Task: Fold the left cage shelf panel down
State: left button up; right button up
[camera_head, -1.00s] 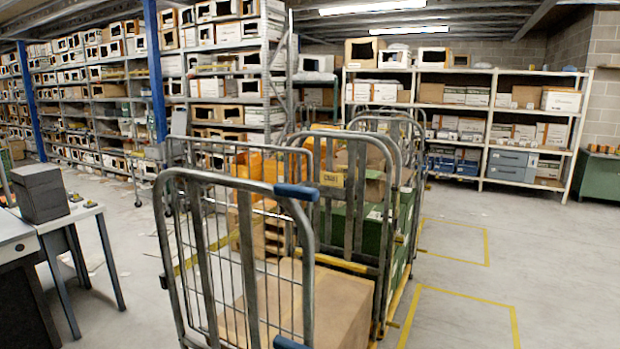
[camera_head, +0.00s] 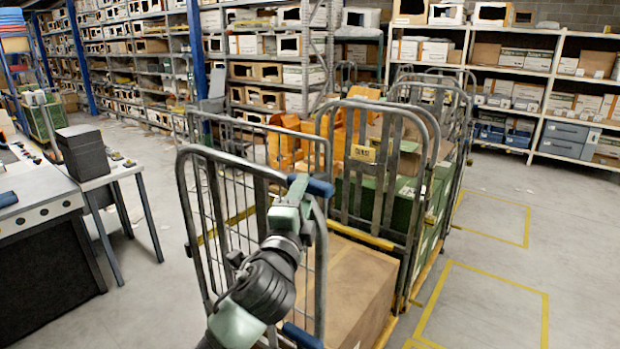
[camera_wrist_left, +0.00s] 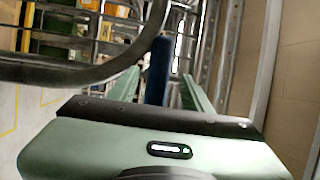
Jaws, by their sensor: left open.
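The near roll cage's grey tubular panel (camera_head: 190,220) stands upright with mesh bars. A blue grip (camera_head: 318,187) sits on its top corner, and a second blue grip (camera_head: 302,336) is lower down. My left gripper (camera_head: 298,193) is at the top corner, close to the upper blue grip. In the left wrist view, its open fingers (camera_wrist_left: 160,88) stand either side of the blue grip (camera_wrist_left: 158,70). Whether they touch it cannot be told. A curved grey tube (camera_wrist_left: 75,73) crosses in front. No separate shelf panel can be told apart. My right gripper is not in view.
A large cardboard box (camera_head: 360,290) is in the near cage. More cages with green crates (camera_head: 362,205) and orange bins (camera_head: 283,145) stand behind. A table with a dark box (camera_head: 85,152) is at left. Yellow-marked floor (camera_head: 485,305) at right is clear.

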aim_at(307, 189)
pick_arm(q)
jog(key=p+x, duration=0.1)
jog(key=x, duration=0.3)
jog(key=shift+w+d, duration=0.25)
jog(key=shift+w, duration=0.05)
jog(key=shift+a, duration=0.1)
grip_shut()
jog(key=shift+r, duration=0.15)
dwell(1.0)
